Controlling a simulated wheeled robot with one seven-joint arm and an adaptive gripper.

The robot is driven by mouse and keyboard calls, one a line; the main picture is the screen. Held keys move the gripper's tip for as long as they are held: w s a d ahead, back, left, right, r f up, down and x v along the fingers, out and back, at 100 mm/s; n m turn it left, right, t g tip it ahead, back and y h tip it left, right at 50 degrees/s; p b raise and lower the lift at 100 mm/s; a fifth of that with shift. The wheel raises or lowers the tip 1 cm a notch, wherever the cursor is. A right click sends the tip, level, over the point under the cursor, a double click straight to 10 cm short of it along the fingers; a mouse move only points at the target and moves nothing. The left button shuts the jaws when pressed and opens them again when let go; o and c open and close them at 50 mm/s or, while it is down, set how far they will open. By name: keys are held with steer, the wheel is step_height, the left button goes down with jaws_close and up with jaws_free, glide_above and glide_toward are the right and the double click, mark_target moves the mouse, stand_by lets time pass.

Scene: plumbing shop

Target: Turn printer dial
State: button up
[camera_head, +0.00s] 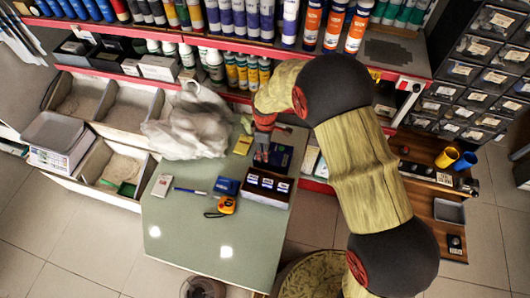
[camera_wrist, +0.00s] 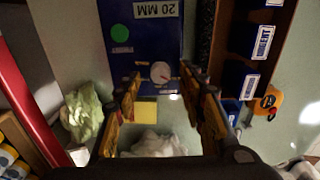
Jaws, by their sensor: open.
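The printer appears in the wrist view as a blue panel (camera_wrist: 150,40) with a green round button (camera_wrist: 121,33), an upside-down "20 MM" label and a white round dial (camera_wrist: 161,72) with a red mark. My gripper (camera_wrist: 162,78) is open, with one finger to the left of the dial and one to the right. I cannot tell whether either finger touches it. In the head view my gripper (camera_head: 262,152) is over the back of the grey-green table, beside a small blue panel (camera_head: 281,157); the dial is too small to make out there.
On the table (camera_head: 215,235) are a dark box of labelled packs (camera_head: 267,188), an orange tape measure (camera_head: 226,205), a blue item (camera_head: 227,186) and a yellow note (camera_head: 243,145). A crumpled whitish bag (camera_head: 190,125) lies at left. Shelves of bottles stand behind. The table's front is clear.

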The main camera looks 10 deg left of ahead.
steer(key=shift+f, duration=0.75)
steer(key=c, duration=0.3)
jaws_close()
